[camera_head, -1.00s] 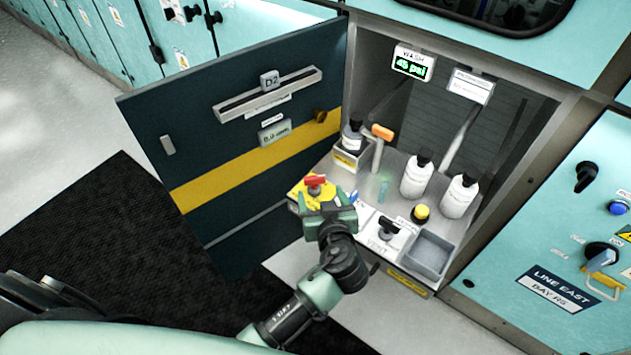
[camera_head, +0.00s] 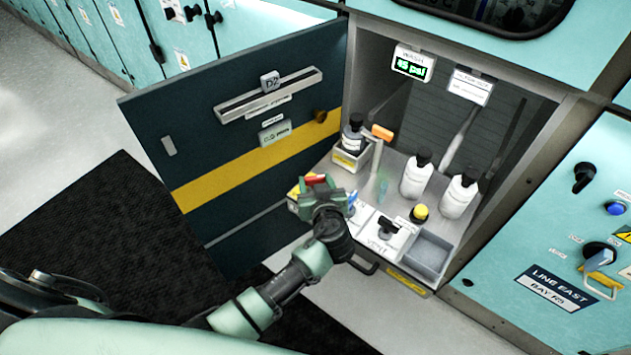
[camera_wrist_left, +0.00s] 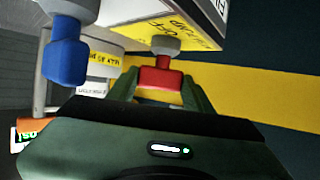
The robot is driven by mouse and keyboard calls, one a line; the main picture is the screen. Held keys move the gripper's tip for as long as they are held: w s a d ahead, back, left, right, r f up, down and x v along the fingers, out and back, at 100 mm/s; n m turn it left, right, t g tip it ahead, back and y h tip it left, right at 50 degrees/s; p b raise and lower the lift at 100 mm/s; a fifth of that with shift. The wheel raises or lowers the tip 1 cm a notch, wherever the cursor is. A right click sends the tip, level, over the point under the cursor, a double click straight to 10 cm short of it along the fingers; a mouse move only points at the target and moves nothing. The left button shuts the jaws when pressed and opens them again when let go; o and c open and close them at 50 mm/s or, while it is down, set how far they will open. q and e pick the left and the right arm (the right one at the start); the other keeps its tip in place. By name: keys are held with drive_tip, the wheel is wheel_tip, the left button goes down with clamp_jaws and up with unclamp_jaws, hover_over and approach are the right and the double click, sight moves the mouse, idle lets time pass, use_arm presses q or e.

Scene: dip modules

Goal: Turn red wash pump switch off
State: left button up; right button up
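The red wash pump switch (camera_head: 316,179) sits on a yellow plate (camera_head: 296,188) at the left front of the cabinet shelf. My left gripper (camera_head: 318,188) is at this switch and hides part of it. In the left wrist view the red handle (camera_wrist_left: 161,78) lies between the two green fingers of my left gripper (camera_wrist_left: 160,84), close to both. I cannot tell whether they press on it. A blue handle (camera_wrist_left: 65,62) hangs beside it in that view, and a blue switch (camera_head: 352,200) shows right of the gripper. My right gripper is out of view.
A black vent switch (camera_head: 387,227), a yellow button (camera_head: 419,213) and a grey bin (camera_head: 429,254) are to the right. White bottles (camera_head: 416,176) stand behind. The open door (camera_head: 235,150) is close on the left. The wash display (camera_head: 412,64) reads 45 psi.

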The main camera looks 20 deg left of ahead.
use_arm(q)
drive_tip(key=shift+c, duration=1.1)
